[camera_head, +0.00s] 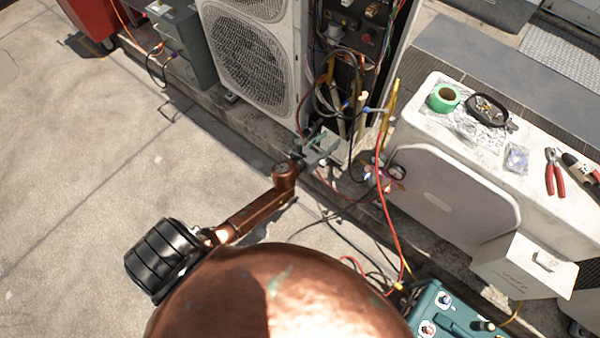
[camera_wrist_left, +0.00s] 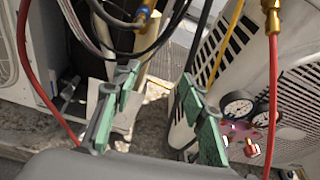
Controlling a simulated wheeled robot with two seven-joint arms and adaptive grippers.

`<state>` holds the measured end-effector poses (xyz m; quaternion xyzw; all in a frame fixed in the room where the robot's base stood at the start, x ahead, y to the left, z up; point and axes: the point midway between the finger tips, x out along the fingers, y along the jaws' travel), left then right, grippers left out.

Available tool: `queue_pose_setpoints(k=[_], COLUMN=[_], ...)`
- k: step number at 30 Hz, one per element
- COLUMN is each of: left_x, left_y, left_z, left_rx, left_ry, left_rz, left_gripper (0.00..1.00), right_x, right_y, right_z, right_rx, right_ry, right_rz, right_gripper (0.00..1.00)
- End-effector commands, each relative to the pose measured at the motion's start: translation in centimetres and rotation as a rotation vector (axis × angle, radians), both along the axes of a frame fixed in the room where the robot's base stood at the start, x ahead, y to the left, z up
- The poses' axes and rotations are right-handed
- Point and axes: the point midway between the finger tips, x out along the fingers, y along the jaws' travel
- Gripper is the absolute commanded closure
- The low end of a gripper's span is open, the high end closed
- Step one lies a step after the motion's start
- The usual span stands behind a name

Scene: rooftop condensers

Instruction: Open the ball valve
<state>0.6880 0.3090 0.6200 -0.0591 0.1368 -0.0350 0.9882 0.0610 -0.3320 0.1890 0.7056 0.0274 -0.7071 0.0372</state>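My left gripper (camera_head: 320,148) is in front of the open side of the condenser unit, at the end of my copper-coloured arm. In the left wrist view its two green-padded fingers (camera_wrist_left: 158,105) stand apart with nothing between them. A small blue part by a yellow hose (camera_head: 372,110), right of and beyond the gripper, may be the ball valve's handle; I cannot tell for sure. A brass fitting with a blue part (camera_wrist_left: 147,14) shows beyond the fingers at the top of the wrist view. The gripper touches neither. My right gripper is out of view.
Red and yellow hoses (camera_head: 386,200) and dark cables hang right of the gripper. A gauge manifold (camera_wrist_left: 240,108) is close to the right finger. A white unit (camera_head: 455,195) carries green tape (camera_head: 443,97) and pliers (camera_head: 555,175). The concrete at left is clear.

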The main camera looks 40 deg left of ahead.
Motion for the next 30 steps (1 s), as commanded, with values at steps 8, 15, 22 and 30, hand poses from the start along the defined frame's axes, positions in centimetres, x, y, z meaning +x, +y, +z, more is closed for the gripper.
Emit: queue_pose_setpoints(k=[8, 15, 22, 30], left_x=[-2.5, -4.9, -7.4, -10.1], left_y=[1.5, 2.6, 3.6, 4.3], left_z=[-4.4, -8.2, -11.5, -14.7], left_rx=[-0.188, -0.346, -0.486, -0.621], left_ry=[0.103, 0.185, 0.254, 0.317], left_rz=[0.095, 0.187, 0.278, 0.376], left_gripper=[0.6, 0.6, 0.6, 0.6], right_x=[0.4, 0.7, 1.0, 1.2], right_y=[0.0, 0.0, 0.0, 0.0], right_z=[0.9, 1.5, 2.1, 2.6], right_rx=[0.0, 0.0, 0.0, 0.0], right_ry=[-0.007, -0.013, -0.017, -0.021], right_rz=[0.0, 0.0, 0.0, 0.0], right_gripper=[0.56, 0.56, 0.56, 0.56])
